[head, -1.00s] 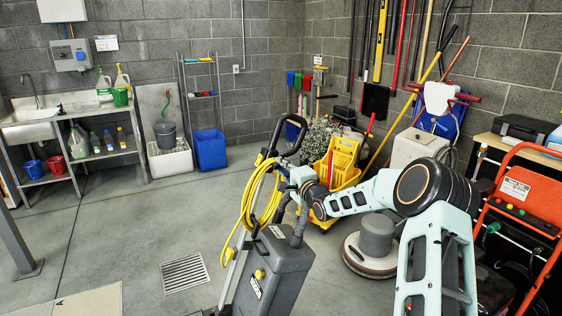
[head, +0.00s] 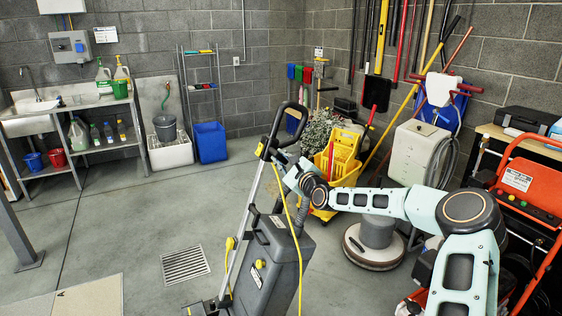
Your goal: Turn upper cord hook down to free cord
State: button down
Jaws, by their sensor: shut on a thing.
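The grey floor machine (head: 272,262) stands upright in the middle of the head view, with a black loop handle (head: 290,118) on a silver pole. My gripper (head: 279,160) is just below the handle, at the upper end of the pole. It is shut on what appears to be the upper cord hook, which is small and mostly hidden by the fingers. The yellow cord (head: 291,225) hangs as a single long strand from near the gripper down across the machine's body. The lower yellow hook (head: 230,243) shows on the pole, with a little yellow below it.
A yellow mop bucket (head: 345,157) and a round floor polisher (head: 375,245) stand behind my arm. An orange machine (head: 520,180) is at the right. A floor drain (head: 185,265) lies left of the grey machine. The floor to the left is mostly clear.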

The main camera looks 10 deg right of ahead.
jog(key=shift+a+m, duration=0.1)
jog(key=shift+m, duration=0.4)
jog(key=c, duration=1.9)
grip_release()
jog(key=shift+s, duration=0.15)
jog(key=v, duration=1.1)
jog(key=shift+s, duration=0.35)
